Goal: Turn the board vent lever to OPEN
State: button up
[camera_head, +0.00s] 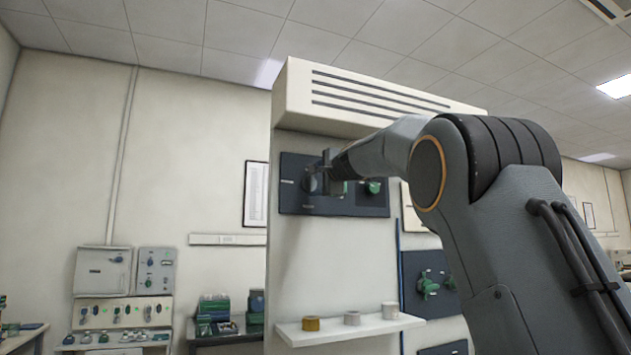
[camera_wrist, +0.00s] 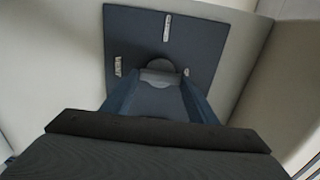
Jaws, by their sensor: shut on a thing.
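A dark blue-grey board (camera_head: 345,208) is mounted on a pale upright panel below a slotted hood. My gripper (camera_head: 325,173) is at the left part of this board, where it covers most of the vent lever. In the wrist view, the board (camera_wrist: 205,35) carries a grey round hub, and the board vent lever (camera_wrist: 160,74) shows as a pale grey piece between the fingertips. My gripper (camera_wrist: 160,88) is shut on it. The lever's exact angle is hard to tell.
A green knob (camera_head: 373,187) sits right of my gripper on the board. Below, a white shelf (camera_head: 350,331) holds several tape-like rolls. Another dark board with a green handle (camera_head: 428,285) is lower right. The slotted hood (camera_head: 375,97) overhangs above.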

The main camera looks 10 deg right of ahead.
dwell(0.4)
jog(key=o, duration=1)
jog(key=shift+o, duration=0.2)
jog(key=shift+s, duration=0.1)
jog(key=s+d+b, duration=0.1)
jog(key=s+b, duration=0.3)
jog(key=s, duration=0.3)
jog(key=shift+s+d, duration=0.25)
jog(key=shift+d, duration=0.05)
